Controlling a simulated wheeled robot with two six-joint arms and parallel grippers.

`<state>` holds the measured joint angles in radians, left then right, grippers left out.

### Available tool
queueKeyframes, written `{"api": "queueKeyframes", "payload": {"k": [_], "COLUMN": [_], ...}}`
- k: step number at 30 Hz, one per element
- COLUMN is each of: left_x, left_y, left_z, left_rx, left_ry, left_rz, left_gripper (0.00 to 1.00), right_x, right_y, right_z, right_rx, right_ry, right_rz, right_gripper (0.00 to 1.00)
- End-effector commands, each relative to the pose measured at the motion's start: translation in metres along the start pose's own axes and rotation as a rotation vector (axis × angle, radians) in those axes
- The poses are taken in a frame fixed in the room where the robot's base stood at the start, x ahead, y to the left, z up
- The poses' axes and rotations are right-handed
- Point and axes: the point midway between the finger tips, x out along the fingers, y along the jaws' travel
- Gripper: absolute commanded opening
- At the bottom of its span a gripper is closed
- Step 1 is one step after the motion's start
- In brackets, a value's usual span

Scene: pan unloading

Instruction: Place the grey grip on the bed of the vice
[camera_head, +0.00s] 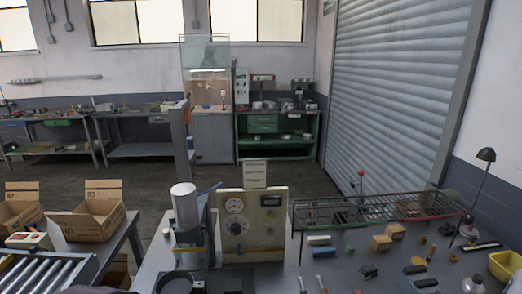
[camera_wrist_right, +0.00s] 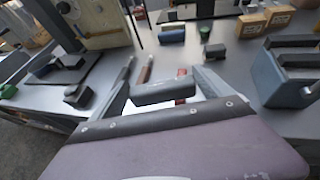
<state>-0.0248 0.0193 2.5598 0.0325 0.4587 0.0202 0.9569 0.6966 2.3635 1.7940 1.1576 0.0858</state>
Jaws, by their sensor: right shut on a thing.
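In the right wrist view my right gripper (camera_wrist_right: 163,94) is shut on a dark grey block, the grey grip (camera_wrist_right: 165,91), which lies crosswise between the fingers above the bench. A blue-grey block-like body with dark jaws on top, which looks like the vice (camera_wrist_right: 282,82), stands on the bench to the right of the gripper, apart from it. The vice also shows at the bottom right of the head view (camera_head: 416,279), partly cut off. My right gripper does not show in the head view. My left gripper is in neither view.
A testing machine with a dial panel (camera_head: 252,224) stands left of the vice. Near the gripper are a dark block (camera_wrist_right: 78,95), two tools with brown or red handles (camera_wrist_right: 144,74) and a blue roll (camera_wrist_right: 172,36).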

Motion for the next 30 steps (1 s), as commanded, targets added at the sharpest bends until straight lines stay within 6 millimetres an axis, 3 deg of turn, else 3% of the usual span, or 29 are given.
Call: {"api": "queueKeyframes", "payload": {"k": [13,17,30], "left_x": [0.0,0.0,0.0], "left_y": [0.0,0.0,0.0], "left_z": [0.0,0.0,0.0], "left_rx": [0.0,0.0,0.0], "left_ry": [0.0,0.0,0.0], "left_rz": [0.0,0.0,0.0], "left_gripper": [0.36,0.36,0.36], "right_x": [0.027,0.029,0.029], "right_y": [0.131,0.143,0.143], "right_z": [-0.046,-0.051,-0.051], "right_rx": [-0.205,-0.228,-0.228], "right_ry": [-0.002,-0.002,-0.001], "right_rz": [0.5,0.55,0.549], "right_gripper": [0.42,0.42,0.42]}}
